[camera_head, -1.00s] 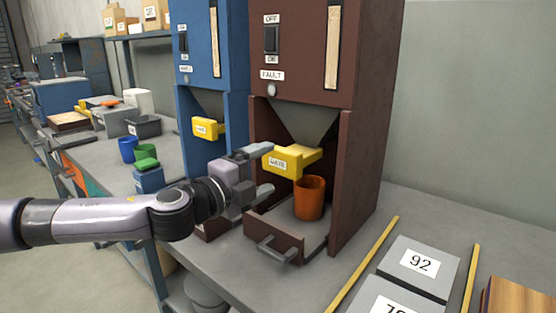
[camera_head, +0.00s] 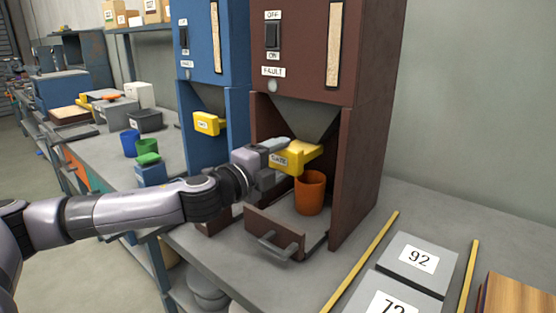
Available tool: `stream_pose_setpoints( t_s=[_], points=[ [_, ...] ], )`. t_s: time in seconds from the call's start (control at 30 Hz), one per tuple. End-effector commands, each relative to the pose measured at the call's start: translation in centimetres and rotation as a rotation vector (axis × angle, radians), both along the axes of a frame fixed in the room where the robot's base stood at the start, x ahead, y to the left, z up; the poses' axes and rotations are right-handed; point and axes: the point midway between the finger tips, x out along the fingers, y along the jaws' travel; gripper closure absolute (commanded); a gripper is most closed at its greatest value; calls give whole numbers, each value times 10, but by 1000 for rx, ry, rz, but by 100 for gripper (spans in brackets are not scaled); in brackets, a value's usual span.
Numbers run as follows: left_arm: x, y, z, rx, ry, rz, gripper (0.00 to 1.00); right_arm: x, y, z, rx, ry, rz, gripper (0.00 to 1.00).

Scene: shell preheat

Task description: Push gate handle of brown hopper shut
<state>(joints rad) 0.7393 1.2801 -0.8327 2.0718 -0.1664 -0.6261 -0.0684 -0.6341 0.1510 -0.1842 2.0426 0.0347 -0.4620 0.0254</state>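The brown hopper (camera_head: 315,52) stands on the bench with a grey funnel at its lower part. Its yellow gate handle (camera_head: 300,157), labelled GATE, sticks out below the funnel. My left gripper (camera_head: 275,160) is right at the left end of the handle. One pale finger shows along the handle's upper left edge; the other finger is not clearly seen. I cannot tell whether the gripper touches or grips the handle. An orange cup (camera_head: 310,192) stands upright below the gate, inside the hopper's base. My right gripper is not in view.
A drawer front with a grey handle (camera_head: 278,246) lies low before the cup. A blue hopper (camera_head: 210,45) with its own yellow gate handle (camera_head: 206,123) stands close on the left. Numbered grey blocks (camera_head: 418,262) lie at the right between yellow strips.

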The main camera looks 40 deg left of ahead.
Motion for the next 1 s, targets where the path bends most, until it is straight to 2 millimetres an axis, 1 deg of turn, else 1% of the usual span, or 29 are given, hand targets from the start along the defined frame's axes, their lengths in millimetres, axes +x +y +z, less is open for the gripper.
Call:
stream_pose_setpoints(
  t_s=[0.17,0.4,0.53,0.67,0.93,0.97,1.0],
  points=[
    [3,0,1,-2,0,0,92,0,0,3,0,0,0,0],
    [32,-1,5,-4,-3,2,92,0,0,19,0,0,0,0],
    [44,-2,3,-2,-2,3,92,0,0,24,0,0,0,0],
    [48,-3,2,-1,-2,3,92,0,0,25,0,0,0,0],
    [49,-2,2,0,-5,5,92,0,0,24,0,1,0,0],
    [49,-2,2,0,-5,5,31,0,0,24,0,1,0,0],
    [49,-2,2,0,-5,5,18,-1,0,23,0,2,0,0]
  ],
)
